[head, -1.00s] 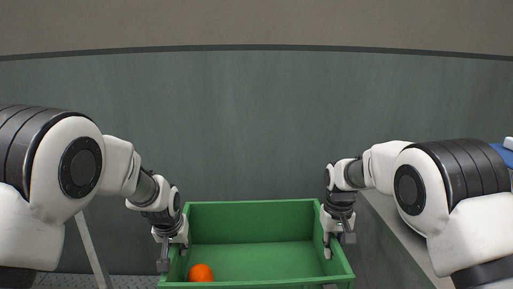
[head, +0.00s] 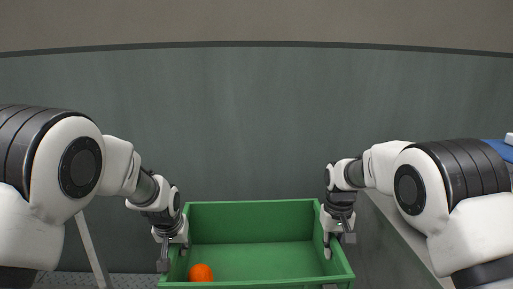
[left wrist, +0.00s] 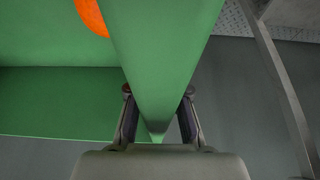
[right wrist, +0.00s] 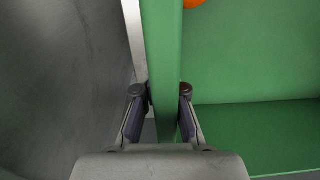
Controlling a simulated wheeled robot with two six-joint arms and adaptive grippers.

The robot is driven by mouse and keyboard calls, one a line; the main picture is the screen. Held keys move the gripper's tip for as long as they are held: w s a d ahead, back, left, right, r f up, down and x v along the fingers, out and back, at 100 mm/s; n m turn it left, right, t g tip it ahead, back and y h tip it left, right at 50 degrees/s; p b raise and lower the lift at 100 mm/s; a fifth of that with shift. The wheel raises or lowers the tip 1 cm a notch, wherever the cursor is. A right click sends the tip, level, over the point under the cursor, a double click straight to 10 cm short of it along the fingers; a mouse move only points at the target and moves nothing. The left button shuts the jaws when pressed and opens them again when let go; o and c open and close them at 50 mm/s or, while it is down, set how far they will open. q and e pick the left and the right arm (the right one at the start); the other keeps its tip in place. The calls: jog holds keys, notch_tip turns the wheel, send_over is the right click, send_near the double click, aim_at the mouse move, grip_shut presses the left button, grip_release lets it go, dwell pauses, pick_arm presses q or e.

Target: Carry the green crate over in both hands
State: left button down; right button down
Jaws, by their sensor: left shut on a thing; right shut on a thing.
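The green crate (head: 252,207) is in the lower middle of the head view, held level between my two arms. An orange fruit (head: 201,272) lies inside it, at the near left. My left gripper (head: 166,262) is shut on the crate's left wall, which also runs between its fingers in the left wrist view (left wrist: 160,70). My right gripper (head: 335,246) is shut on the right wall, seen between its fingers in the right wrist view (right wrist: 163,60). The crate's near end is cut off by the bottom of the head view.
A grey wall (head: 250,120) spans the background. A grey ledge (head: 400,235) runs along the right, close to my right arm, with a blue thing (head: 496,148) at its far right. A slanted pale post (head: 94,250) stands at the lower left, beside a speckled grey surface (head: 130,281).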

aim_at(173, 245)
pick_arm(q)
jog(key=shift+a, duration=0.15)
pick_arm(e)
jog(key=shift+d, duration=0.35)
pick_arm(q)
jog(key=c, duration=1.3)
grip_release()
jog(key=shift+r, duration=0.1)
pick_arm(e)
jog(key=c, duration=1.4)
grip_release()
pick_arm(q)
jog(key=o, duration=0.6)
pick_arm(e)
jog(key=shift+a, duration=0.15)
jog(key=o, duration=0.5)
pick_arm(q)
jog(key=o, duration=0.6)
pick_arm(e)
jog(key=shift+o, duration=0.2)
jog(key=o, duration=0.6)
jog(key=shift+o, duration=0.2)
pick_arm(q)
jog(key=shift+v, duration=5.5)
pick_arm(e)
jog(key=shift+r, duration=5.6)
